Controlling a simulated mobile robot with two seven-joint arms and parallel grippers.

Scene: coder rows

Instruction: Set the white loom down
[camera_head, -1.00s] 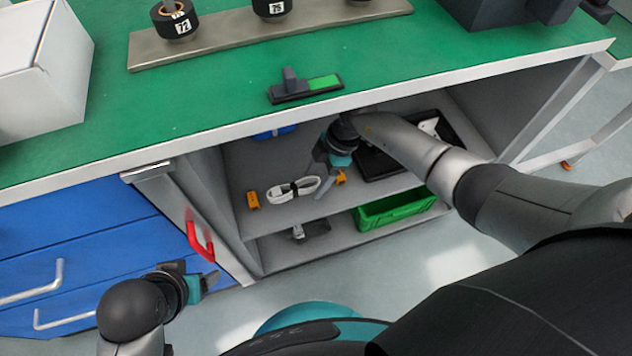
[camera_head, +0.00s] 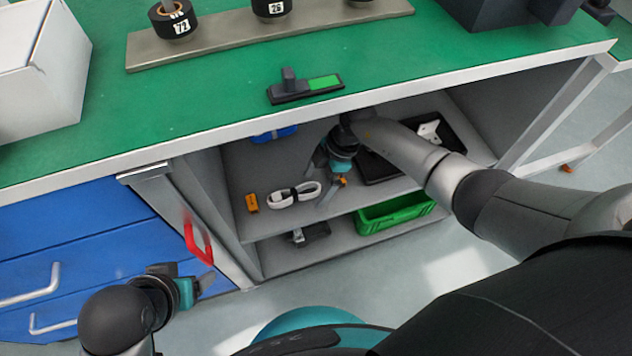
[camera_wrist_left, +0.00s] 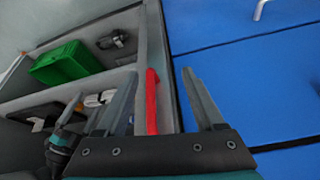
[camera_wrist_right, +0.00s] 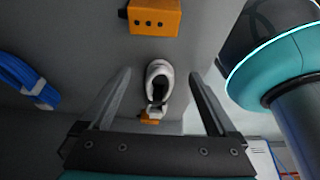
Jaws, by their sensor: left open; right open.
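The white loom (camera_head: 296,194), a looped white bundle with a dark band, lies on the upper shelf inside the cabinet. In the right wrist view the loom (camera_wrist_right: 158,76) shows end-on between and beyond the finger lines. My right gripper (camera_head: 322,184) is open at the loom's right end, its fingers spread and nothing held. I cannot tell whether a finger touches the loom. My left gripper (camera_head: 208,281) is open and empty in front of the blue drawers, near the red handle (camera_wrist_left: 152,102).
The shelf (camera_head: 240,172) also holds an orange block (camera_head: 251,202), a blue cable bundle (camera_wrist_right: 30,82) and a black tray (camera_head: 378,168). A green crate (camera_head: 395,212) stands on the lower shelf. The green benchtop (camera_head: 200,100) overhangs my right arm; the cabinet's side post is at left.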

